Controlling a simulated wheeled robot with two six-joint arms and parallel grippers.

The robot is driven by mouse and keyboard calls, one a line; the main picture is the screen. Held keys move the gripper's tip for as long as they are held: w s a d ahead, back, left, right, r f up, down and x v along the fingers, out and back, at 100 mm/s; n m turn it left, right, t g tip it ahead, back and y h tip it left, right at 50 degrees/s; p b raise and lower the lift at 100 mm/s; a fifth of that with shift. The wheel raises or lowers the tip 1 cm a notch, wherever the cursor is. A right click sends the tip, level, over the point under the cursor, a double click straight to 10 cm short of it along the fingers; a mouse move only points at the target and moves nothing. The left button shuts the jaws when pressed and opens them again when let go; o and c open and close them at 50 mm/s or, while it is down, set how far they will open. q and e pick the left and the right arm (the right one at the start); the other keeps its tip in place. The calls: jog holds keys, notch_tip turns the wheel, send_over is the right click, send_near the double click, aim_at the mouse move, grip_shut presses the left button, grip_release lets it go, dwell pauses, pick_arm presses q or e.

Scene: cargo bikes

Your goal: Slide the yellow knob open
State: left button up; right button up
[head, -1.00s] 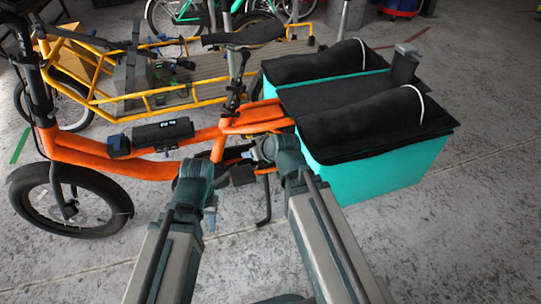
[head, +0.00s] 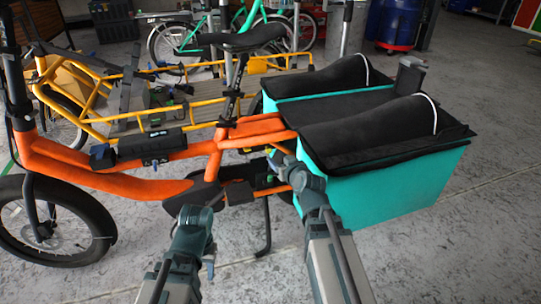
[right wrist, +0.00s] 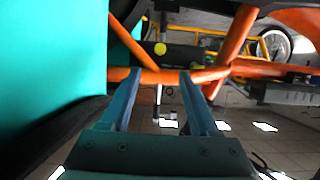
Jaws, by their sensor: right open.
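The yellow knob (right wrist: 160,48) is small and round, on a dark bar under the orange bike frame in the right wrist view. My right gripper (right wrist: 161,78) is open and empty. Its two fingers point toward the knob, which shows just beyond and between the fingertips. In the head view my right gripper (head: 277,160) reaches in beside the front of the teal box, under the orange rear frame; its fingers are small there and partly hidden. My left gripper (head: 195,215) is low in front of the bike, apart from it; its jaws cannot be made out.
The orange cargo bike (head: 130,183) carries a teal box (head: 385,190) with black covers. The box wall is close on the left in the right wrist view. An orange tube (right wrist: 158,77) crosses near the fingertips. A yellow bike (head: 115,108) stands behind. The floor at right is clear.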

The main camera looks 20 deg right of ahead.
aim_at(269, 151)
jog(key=b+x, duration=0.4)
jog(key=x, duration=0.8)
jog(key=shift+w+f, duration=0.2)
grip_shut()
dwell(0.9)
